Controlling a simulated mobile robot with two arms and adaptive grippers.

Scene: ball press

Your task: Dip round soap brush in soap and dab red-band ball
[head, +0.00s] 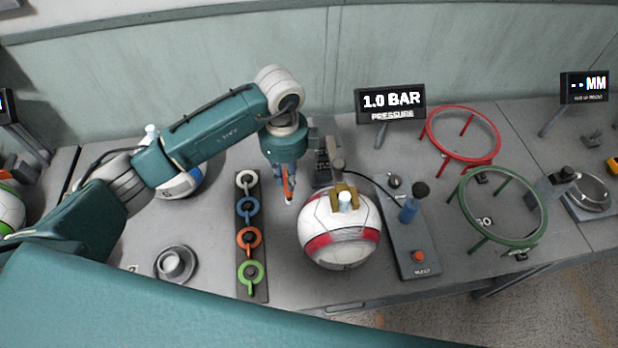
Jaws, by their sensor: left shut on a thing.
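The red-band ball (325,215), white with a red stripe, sits on the bench right of centre. A brass-coloured bracket with a pale cylinder is at its top. My left gripper (287,182) points down just left of and behind this ball. It is shut on a slim orange-handled item with a pale tip, apparently the round soap brush (289,197). The tip is apart from the ball in the picture. My right gripper is out of view.
A dark rack (243,216) with several coloured rings lies left of the ball. A grey panel (421,240) with a red button stands to its right. Red (485,124) and green (468,236) hoops stand further right. A blue-and-white ball (182,186) is behind my left arm.

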